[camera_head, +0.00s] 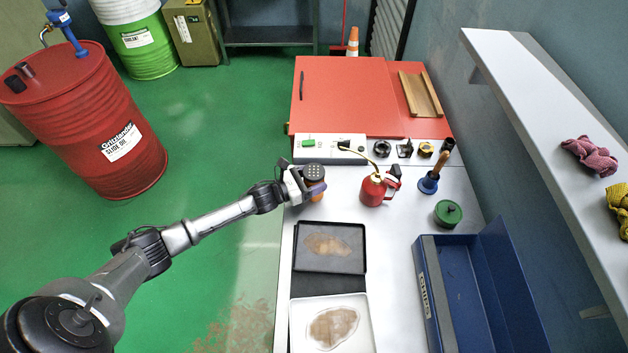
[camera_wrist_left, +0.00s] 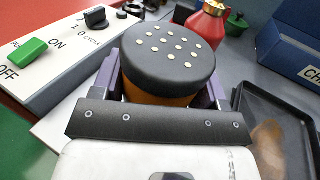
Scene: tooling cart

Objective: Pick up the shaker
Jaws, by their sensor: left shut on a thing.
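The shaker (camera_head: 315,172) has a dark round lid with pale holes and an orange-brown body. It stands upright near the left edge of the cart top, just in front of the white control panel. My left gripper (camera_head: 308,184) reaches it from the left and is shut on it. In the left wrist view the shaker (camera_wrist_left: 168,55) sits between the two purple-grey fingers, and its lower body is hidden by the gripper. I cannot tell whether its base touches the cart top. My right gripper is not in view.
A black tray (camera_head: 361,262), a white tray (camera_head: 370,330) and a blue toolbox (camera_head: 425,290) lie nearer. The control panel (camera_head: 318,153) is close behind.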

